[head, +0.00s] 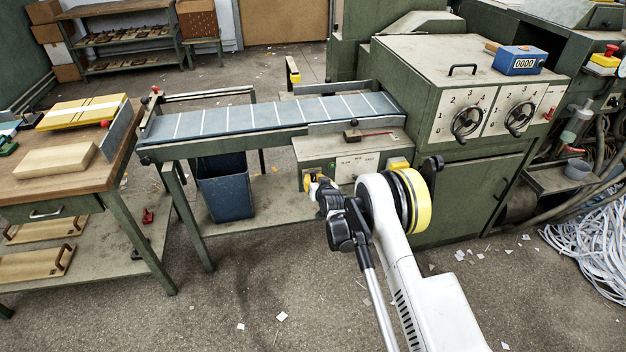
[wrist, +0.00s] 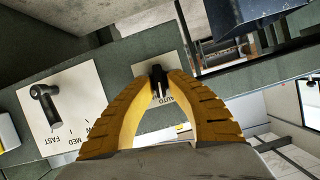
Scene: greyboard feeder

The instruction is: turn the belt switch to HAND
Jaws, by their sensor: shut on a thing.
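The belt switch is a small black knob (wrist: 157,84) on a pale plate (wrist: 143,68) in the wrist view. The word AUTO shows beside the knob; I cannot read HAND, and I cannot tell which setting it points to. My gripper (wrist: 158,76) has its two yellow ribbed fingers closed around the knob. In the head view my gripper (head: 314,185) is at the front of the control box (head: 343,148) under the belt, and the switch is hidden there.
A black speed knob (wrist: 47,104) on a plate marked MED and FAST sits left in the wrist view. In the head view, the belt (head: 240,116) runs above the box, and a blue bin (head: 226,190) stands below. The floor in front is open, with paper scraps.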

